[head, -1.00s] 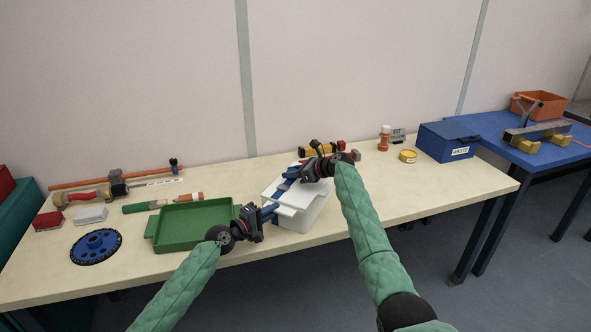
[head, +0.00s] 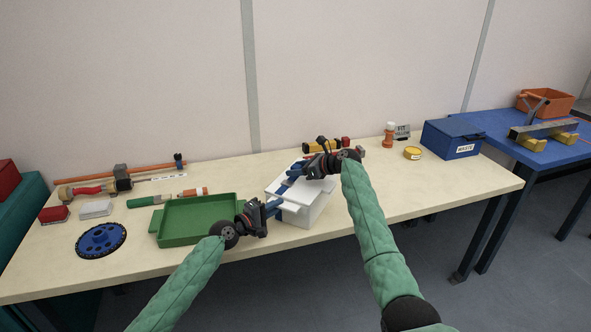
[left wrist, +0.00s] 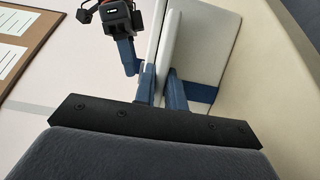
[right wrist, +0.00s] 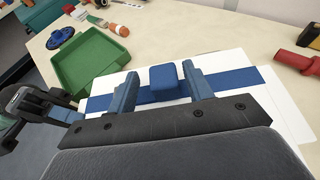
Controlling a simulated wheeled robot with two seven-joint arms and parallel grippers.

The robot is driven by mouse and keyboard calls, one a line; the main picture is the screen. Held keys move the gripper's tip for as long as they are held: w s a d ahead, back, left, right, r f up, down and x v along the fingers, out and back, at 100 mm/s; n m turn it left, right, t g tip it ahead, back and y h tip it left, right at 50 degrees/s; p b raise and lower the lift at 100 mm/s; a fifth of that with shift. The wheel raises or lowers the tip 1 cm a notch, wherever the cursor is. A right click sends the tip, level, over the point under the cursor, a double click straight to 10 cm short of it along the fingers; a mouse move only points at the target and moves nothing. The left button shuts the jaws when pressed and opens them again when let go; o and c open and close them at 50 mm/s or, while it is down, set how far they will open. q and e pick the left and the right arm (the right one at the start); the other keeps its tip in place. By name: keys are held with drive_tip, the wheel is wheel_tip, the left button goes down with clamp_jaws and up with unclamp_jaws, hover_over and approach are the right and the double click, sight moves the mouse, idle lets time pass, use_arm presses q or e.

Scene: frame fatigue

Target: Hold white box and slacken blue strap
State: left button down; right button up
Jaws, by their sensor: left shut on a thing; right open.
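The white box (head: 303,214) stands near the front edge of the table, right of the green tray. The blue strap (right wrist: 240,77) runs across its lid, with a raised blue block (right wrist: 166,82) on it; the strap also shows in the left wrist view (left wrist: 201,92). My left gripper (head: 274,206) is shut on the box's white rim (left wrist: 165,62) at its left side. My right gripper (head: 290,176) is open above the lid. Its fingers (right wrist: 163,92) stand on either side of the blue block, apart from it. Part of the lid is hidden by my right gripper in the head view.
The green tray (head: 165,241) lies close to my left gripper. A blue waste box (head: 450,140) and a yellow tin (head: 412,153) stand to the right. Bare table lies between them and the white box.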

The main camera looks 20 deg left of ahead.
use_arm(q)
drive_tip(key=shift+f, duration=0.3)
use_arm(e)
drive_tip(key=v, duration=1.1)
drive_tip(key=shift+s, duration=0.1)
use_arm(q)
drive_tip(key=c, duration=1.4)
unclamp_jaws()
use_arm(e)
drive_tip(key=shift+a, duration=0.1)
use_arm(q)
drive_tip(key=shift+r, duration=0.1)
drive_tip(key=v, duration=1.2)
